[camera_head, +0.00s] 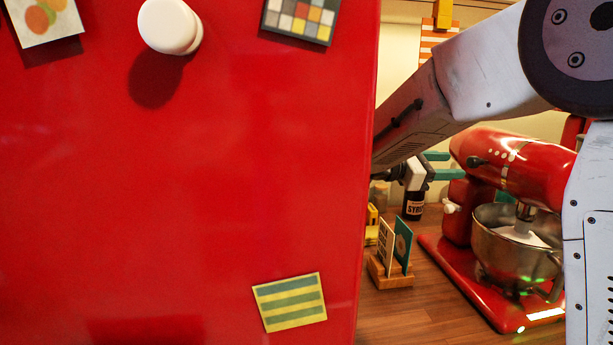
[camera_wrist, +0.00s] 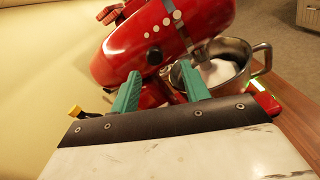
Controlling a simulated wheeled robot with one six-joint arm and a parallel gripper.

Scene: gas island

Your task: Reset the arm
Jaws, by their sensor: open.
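My arm reaches in from the upper right of the head view and passes partly behind a large red panel (camera_head: 230,190). My gripper (camera_head: 448,165) shows past the panel's right edge, with its teal fingers pointing right toward a red stand mixer (camera_head: 515,165). In the wrist view my gripper (camera_wrist: 158,84) has its two teal fingers spread apart with nothing held between them. The mixer (camera_wrist: 150,35) is beyond the fingers there, and its steel bowl (camera_wrist: 235,50) is to the right. I cannot tell the exact gap to the mixer.
A wooden holder with cards (camera_head: 390,270) and a dark syrup bottle (camera_head: 413,205) stand on the wooden counter (camera_head: 415,320) left of the mixer. The red panel bears a white knob (camera_head: 168,25) and a striped note (camera_head: 290,302), and blocks the left of the head view.

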